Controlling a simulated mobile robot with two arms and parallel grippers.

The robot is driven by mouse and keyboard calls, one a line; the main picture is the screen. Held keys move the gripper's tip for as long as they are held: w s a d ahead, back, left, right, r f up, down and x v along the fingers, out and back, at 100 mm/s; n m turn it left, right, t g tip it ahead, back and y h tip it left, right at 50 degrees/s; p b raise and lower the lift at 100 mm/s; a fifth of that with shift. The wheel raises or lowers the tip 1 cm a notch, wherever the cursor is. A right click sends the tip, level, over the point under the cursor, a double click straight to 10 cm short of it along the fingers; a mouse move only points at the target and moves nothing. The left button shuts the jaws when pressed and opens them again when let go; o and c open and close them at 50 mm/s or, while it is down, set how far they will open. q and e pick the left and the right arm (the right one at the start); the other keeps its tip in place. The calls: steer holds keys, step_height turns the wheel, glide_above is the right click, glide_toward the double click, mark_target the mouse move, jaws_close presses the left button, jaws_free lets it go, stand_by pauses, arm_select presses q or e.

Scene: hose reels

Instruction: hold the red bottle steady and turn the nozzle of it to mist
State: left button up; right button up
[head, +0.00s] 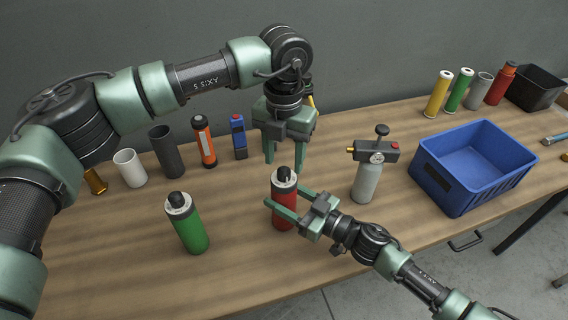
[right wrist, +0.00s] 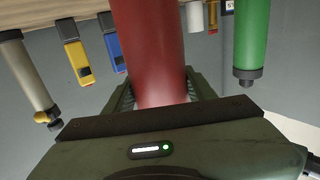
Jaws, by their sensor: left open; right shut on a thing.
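The red bottle (head: 284,212) stands upright on the table, with a light collar and a dark nozzle (head: 284,174) on top. My right gripper (head: 285,197) is shut on its upper body, one finger on each side. The red body also fills the middle of the right wrist view (right wrist: 150,50), between the fingers. My left gripper (head: 285,161) is open and empty, fingers pointing down, just above or behind the nozzle. I cannot tell whether it touches the nozzle. The nozzle's setting is too small to read.
A green bottle (head: 188,226) stands to the left and a grey sprayer bottle (head: 368,180) to the right. A blue crate (head: 440,183) is further right. Cups, an orange tool (head: 203,142) and a blue device (head: 239,137) line the back.

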mark_target(284, 168)
arm_select(q)
step_height(284, 168, up, 9)
stand_by(0.3)
steer(key=shift+r, duration=0.1)
arm_select(e)
steer(key=o, duration=1.8)
steer(key=shift+c, duration=0.2)
